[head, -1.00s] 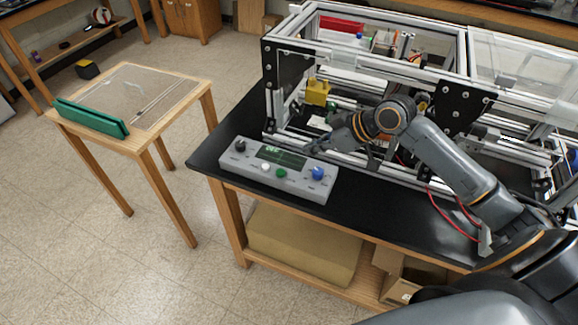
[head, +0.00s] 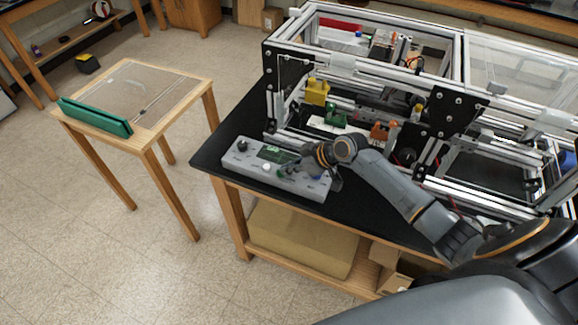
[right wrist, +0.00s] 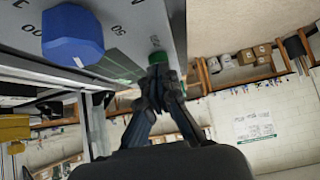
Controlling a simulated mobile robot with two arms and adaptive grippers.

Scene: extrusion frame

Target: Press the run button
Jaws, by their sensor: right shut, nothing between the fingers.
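The grey control box (head: 232,158) lies near the front edge of the black bench, with a small screen (head: 273,153), a black knob (head: 242,146) and a white button (head: 266,167). My right gripper (head: 285,171) is shut and empty, over the right part of the box. In the right wrist view, the green button (right wrist: 157,57) sits right at the tips of my closed fingers (right wrist: 158,76). I cannot tell if they touch. The blue knob (right wrist: 72,35) is beside them. My left gripper is not in view.
The aluminium extrusion frame (head: 366,73) stands just behind the box, with yellow (head: 317,92), green and orange parts inside. A small wooden table (head: 150,95) with a green bar stands apart at the left. The floor between is clear.

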